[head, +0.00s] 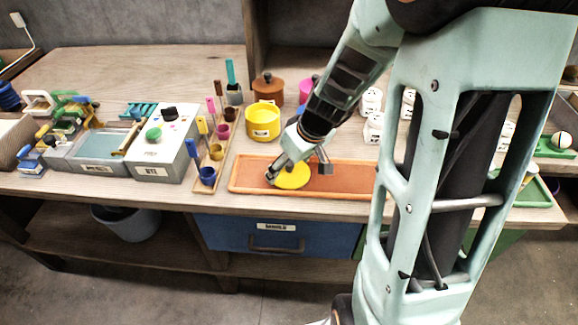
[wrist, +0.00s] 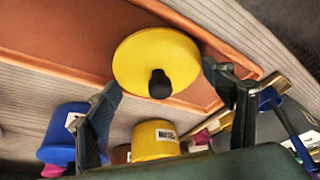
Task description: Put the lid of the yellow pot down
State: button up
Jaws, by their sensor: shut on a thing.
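The yellow lid (head: 292,179) is a round disc with a black knob, over the left part of the long orange tray (head: 350,190). My gripper (head: 297,172) is shut on the lid, with one finger at each side of its rim. In the wrist view the lid (wrist: 150,55) shows its knob side, between my fingertips (wrist: 161,74). I cannot tell whether the lid touches the tray floor. The yellow pot (head: 263,121) stands open behind the tray, upright and labelled; it also shows in the wrist view (wrist: 154,141).
A rack of coloured cups with brushes (head: 208,175) stands left of the tray. A brown lidded pot (head: 268,87) and a pink pot (head: 305,90) stand behind. The tray's right part is clear. A blue pot (wrist: 62,135) shows in the wrist view.

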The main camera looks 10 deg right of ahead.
jog(key=shift+f, duration=0.2)
jog(key=o, duration=1.2)
jog(key=shift+c, duration=0.2)
jog(key=shift+r, duration=0.1)
jog(key=shift+r, duration=0.5)
jog(key=p+v, duration=0.2)
jog(key=v, duration=0.9)
jog(key=shift+s, duration=0.2)
jog(key=shift+d, duration=0.15)
